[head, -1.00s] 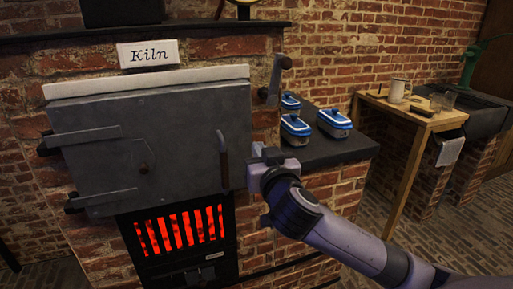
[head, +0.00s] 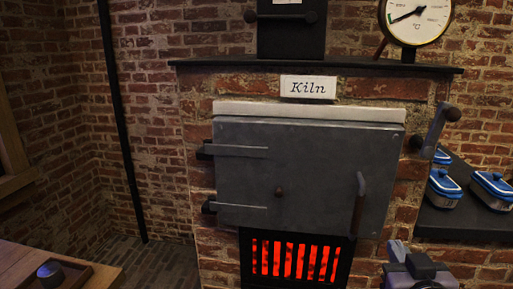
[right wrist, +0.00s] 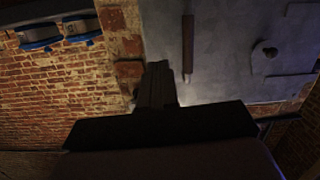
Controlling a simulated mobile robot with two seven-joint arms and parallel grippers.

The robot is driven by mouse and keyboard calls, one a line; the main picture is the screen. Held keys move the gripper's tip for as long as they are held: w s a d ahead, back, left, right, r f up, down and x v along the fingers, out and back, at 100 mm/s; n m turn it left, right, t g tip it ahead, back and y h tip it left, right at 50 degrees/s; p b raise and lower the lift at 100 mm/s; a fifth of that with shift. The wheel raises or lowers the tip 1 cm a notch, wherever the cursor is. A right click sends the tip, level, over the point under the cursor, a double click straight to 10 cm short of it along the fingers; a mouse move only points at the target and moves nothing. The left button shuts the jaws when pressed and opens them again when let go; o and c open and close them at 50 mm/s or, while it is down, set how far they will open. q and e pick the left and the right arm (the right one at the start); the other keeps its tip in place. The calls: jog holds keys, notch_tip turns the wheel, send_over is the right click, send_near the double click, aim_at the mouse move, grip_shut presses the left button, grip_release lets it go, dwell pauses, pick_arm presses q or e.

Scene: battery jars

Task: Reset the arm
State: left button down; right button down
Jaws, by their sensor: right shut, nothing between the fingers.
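My right gripper (head: 400,252) is at the lower right of the head view, low and to the right of the kiln door's handle. It is shut and empty. In the right wrist view its fingers (right wrist: 157,85) are together in front of the brick and the grey kiln door. The kiln door (head: 300,170) is shut, with its upright handle (head: 357,205) on the right side; the handle also shows in the right wrist view (right wrist: 187,45), apart from the fingers. My left gripper is in neither view.
A lever (head: 436,130) sticks out right of the kiln door. Blue-lidded jars (head: 492,188) stand on a dark shelf (head: 455,222) at the right. The grate (head: 292,259) below glows red. A wooden table (head: 25,268) with a tray is at the lower left. A gauge (head: 416,20) stands above.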

jog(key=s+a+f+n+g+y+p, duration=0.1)
jog(key=s+a+f+n+g+y, duration=0.1)
jog(key=f, duration=0.6)
jog(key=s+a+f+n+g+y+p, duration=0.1)
jog(key=s+a+f+y, duration=0.15)
jog(key=f, duration=0.45)
jog(key=s+a+f+g+y+p, duration=0.1)
jog(key=s+a+f+g, duration=0.1)
jog(key=s+f, duration=0.9)
jog(key=shift+a+f+n+g+p, duration=0.3)
jog(key=shift+a+f+n, duration=0.15)
jog(key=shift+f, duration=0.2)
